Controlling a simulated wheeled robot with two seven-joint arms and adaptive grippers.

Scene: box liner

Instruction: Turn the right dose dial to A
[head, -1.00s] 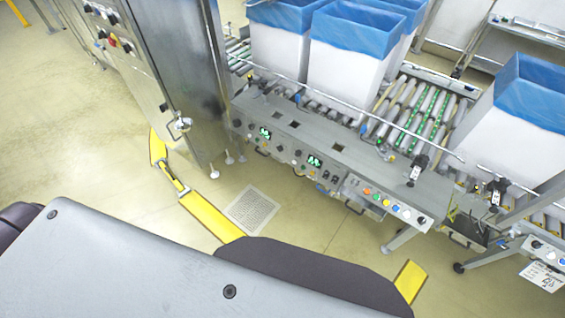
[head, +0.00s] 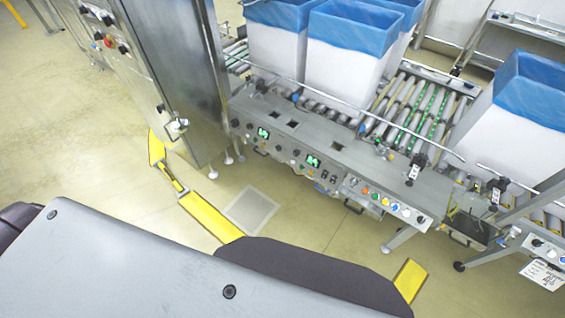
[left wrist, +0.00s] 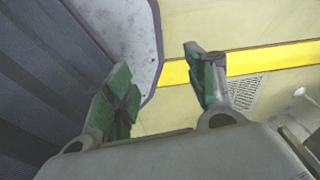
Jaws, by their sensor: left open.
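The control panel (head: 340,178) runs along the front of the conveyor in the head view. It carries a left green display (head: 263,133) and a right green display (head: 313,161), with small dark knobs beside them. The right dose dial appears to be among the knobs near the right display, but its pointer and letters are too small to read. My left gripper (left wrist: 160,75) is open and empty in the left wrist view, above the floor and apart from the panel. My right gripper is in neither view.
White boxes with blue liners (head: 345,65) stand on the roller conveyor (head: 425,112). A tall steel cabinet (head: 175,70) stands left of the panel. Yellow floor barriers (head: 208,216) and a floor grate (head: 250,210) lie before it. Open floor (head: 70,150) spreads at left.

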